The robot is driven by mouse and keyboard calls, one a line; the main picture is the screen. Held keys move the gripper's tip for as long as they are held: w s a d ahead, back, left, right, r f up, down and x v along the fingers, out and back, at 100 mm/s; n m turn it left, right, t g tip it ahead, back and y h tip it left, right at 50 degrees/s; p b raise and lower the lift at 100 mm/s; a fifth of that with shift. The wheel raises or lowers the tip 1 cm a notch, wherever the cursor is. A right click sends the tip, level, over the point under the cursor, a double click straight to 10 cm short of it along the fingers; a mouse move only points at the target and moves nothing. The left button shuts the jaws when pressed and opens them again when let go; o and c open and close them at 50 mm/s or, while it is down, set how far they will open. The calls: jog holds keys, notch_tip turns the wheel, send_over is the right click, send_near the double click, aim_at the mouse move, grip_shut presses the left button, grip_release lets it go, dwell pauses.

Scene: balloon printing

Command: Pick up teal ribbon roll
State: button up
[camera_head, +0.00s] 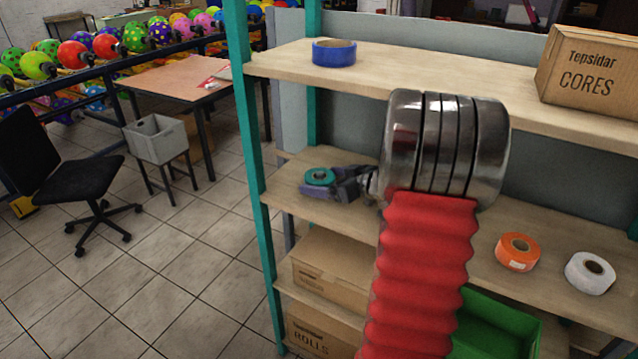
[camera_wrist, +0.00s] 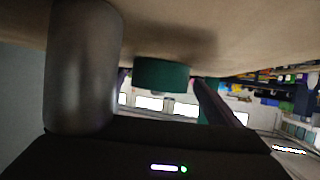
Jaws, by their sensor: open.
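The teal ribbon roll (camera_head: 319,177) lies on the middle shelf (camera_head: 290,199) of the rack, near its left end. My gripper (camera_head: 329,186) is open at shelf height, reaching in from the right, with its purple fingers around the roll. In the wrist view the teal roll (camera_wrist: 162,76) shows between the two open fingers, with a visible gap to the right finger. The wrist picture looks upside down, with the shelf surface along its top. I cannot tell whether either finger touches the roll.
A blue roll (camera_head: 334,52) and a cores box (camera_head: 591,73) sit on the upper shelf above my arm. An orange roll (camera_head: 517,251) and a white roll (camera_head: 590,272) lie farther right on the middle shelf. A teal rack post (camera_head: 250,150) stands just left.

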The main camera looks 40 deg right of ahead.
jog(key=shift+w+f, duration=0.15)
jog(key=shift+w, duration=0.15)
jog(key=shift+c, duration=0.3)
jog(key=c, duration=1.1)
jog(key=shift+r, duration=0.75)
notch_tip(320, 180, up, 6)
jog(key=s, duration=0.6)
jog(key=s+d, duration=0.1)
jog(key=s, duration=1.1)
jog(key=shift+d+f, duration=0.2)
jog(key=shift+d, duration=0.05)
